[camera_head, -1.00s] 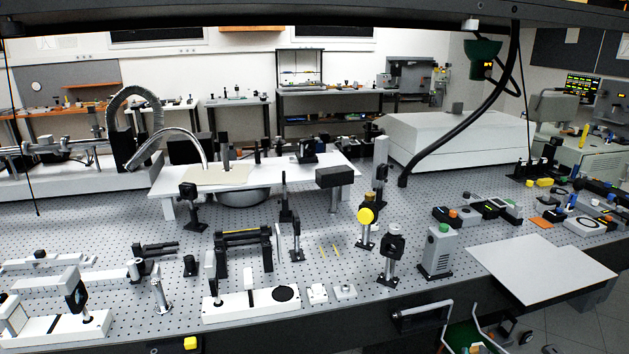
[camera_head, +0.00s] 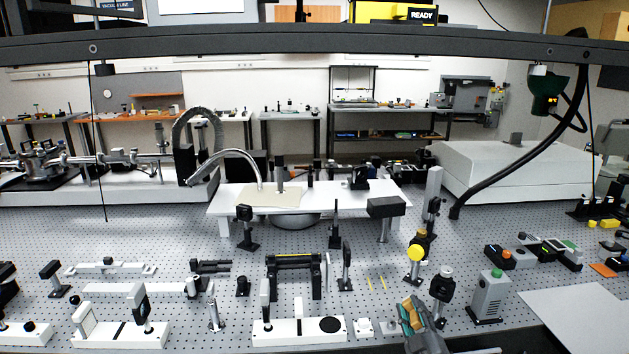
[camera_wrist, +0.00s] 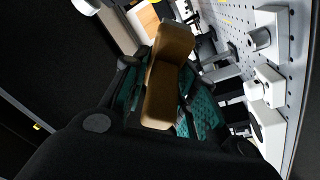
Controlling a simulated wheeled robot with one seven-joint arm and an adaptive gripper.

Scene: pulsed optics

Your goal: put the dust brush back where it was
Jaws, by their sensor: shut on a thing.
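The dust brush (camera_wrist: 169,75) shows in the wrist view as a tan-brown, wood-like piece between my gripper's teal-padded fingers. My gripper (camera_wrist: 165,85) is shut on it. In the head view my gripper (camera_head: 424,322) is at the bottom edge, right of centre, in front of the optical table's near side. The brush (camera_head: 409,312) shows there only as a small tan-brown patch. Its bristles cannot be made out. The place where it was before cannot be told from these frames.
A post with a black mount (camera_head: 441,288) and a grey box with a green knob (camera_head: 489,295) stand just right of my gripper. A white base with a black disc (camera_head: 270,331) is to its left. A bare pale board (camera_head: 572,312) lies at the right.

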